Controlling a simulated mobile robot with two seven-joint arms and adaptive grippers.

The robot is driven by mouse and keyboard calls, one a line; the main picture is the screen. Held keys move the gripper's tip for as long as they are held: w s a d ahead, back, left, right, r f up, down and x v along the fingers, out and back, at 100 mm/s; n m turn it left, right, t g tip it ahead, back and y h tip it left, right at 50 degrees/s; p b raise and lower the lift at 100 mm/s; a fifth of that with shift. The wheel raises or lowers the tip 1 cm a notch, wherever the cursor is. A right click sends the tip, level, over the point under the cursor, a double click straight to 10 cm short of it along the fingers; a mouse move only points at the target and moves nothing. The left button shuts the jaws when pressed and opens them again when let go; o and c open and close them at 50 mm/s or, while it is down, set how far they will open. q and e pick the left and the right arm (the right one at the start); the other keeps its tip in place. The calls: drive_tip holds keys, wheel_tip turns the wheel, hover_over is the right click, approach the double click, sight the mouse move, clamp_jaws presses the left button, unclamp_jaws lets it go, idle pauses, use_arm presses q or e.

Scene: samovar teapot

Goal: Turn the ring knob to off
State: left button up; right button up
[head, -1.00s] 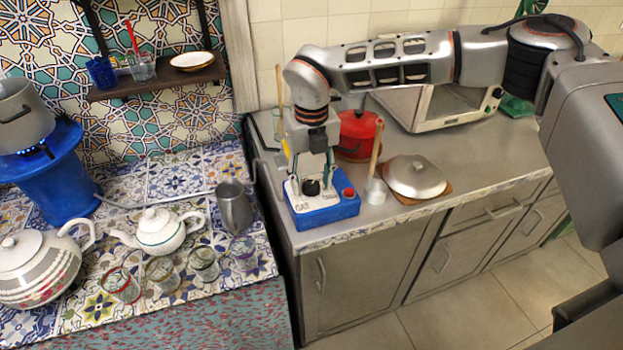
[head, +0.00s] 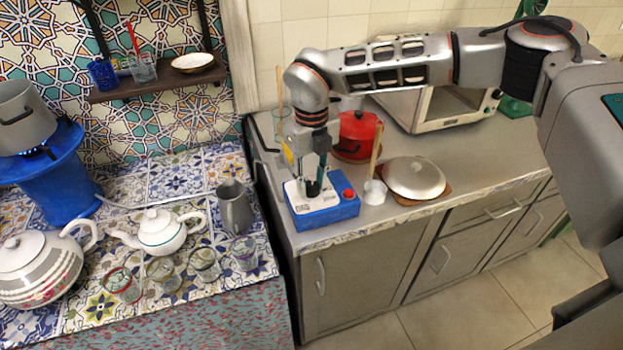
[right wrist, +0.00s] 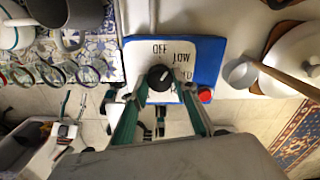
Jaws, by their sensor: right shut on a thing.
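The black ring knob (right wrist: 160,78) stands on a white panel on a blue box (right wrist: 205,60). In the right wrist view the panel reads OFF above the knob and LOW at its upper right; another label is partly hidden by a finger. A small light mark shows on the knob, too small to read its setting surely. My right gripper (right wrist: 161,88) points down at the knob and is shut on it, one finger on each side. In the head view the blue box (head: 330,210) is on the counter under my right gripper (head: 313,187).
A red button (head: 348,193) sits on the box beside the knob. A white cup with a wooden handle (head: 374,190) and a lidded pan (head: 415,178) stand to the right, a red pot (head: 356,135) behind. At left a flame burns under a grey pot (head: 25,117) on a blue stand.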

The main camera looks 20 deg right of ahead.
sight(312, 187)
drive_tip(key=n+p, duration=0.1)
drive_tip(key=n, duration=0.2)
drive_tip(key=shift+n+p, duration=0.3)
drive_tip(key=shift+n, duration=1.4)
drive_tip(key=o, duration=1.1)
wheel_tip(312, 187, up, 12)
drive_tip(key=shift+s+f, duration=0.1)
drive_tip(key=shift+s, duration=0.05)
